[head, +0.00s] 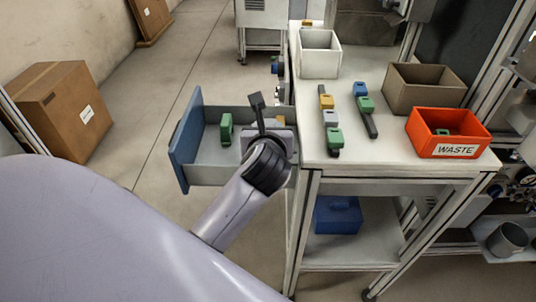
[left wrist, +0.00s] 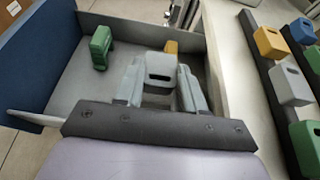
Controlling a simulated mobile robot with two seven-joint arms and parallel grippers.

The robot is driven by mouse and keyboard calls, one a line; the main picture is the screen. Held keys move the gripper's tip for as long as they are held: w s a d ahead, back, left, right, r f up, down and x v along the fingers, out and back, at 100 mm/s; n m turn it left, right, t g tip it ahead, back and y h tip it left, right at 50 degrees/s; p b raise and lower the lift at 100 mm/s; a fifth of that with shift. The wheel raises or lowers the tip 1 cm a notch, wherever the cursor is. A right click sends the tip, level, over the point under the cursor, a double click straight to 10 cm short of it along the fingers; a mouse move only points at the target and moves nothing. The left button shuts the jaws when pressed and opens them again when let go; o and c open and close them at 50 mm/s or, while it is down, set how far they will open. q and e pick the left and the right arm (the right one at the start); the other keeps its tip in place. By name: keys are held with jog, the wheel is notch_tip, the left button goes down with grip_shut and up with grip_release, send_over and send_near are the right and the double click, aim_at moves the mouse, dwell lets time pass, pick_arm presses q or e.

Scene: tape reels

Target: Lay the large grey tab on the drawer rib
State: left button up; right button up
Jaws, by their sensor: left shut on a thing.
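In the left wrist view my left gripper (left wrist: 161,90) is shut on a grey tab (left wrist: 159,66) with a dark slot. The gripper holds it over the open blue-fronted drawer (head: 186,140), which also shows in the left wrist view (left wrist: 75,75). A green tab (left wrist: 101,47) stands in the drawer to the left of the held tab, also seen in the head view (head: 226,130). A yellow tab (left wrist: 171,47) shows partly behind the held tab. The drawer rib is not clearly visible. In the head view my wrist hides the held tab. My right gripper is not in view.
On the white table (head: 350,155), right of the drawer, two dark rails carry coloured tabs, including a grey tab (head: 330,117). A white bin (head: 320,68), a brown bin (head: 423,100) and an orange waste bin (head: 420,138) stand there too. A cardboard box (head: 65,110) is on the floor.

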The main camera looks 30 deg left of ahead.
pick_arm(q)
notch_tip(320, 180, down, 7)
jog(key=shift+r+b, duration=0.2)
jog(key=shift+b, duration=0.25)
jog(key=shift+f, duration=0.1)
jog(key=shift+f+b, duration=0.3)
jog(key=shift+f, duration=0.25)
jog(key=shift+f, duration=0.1)
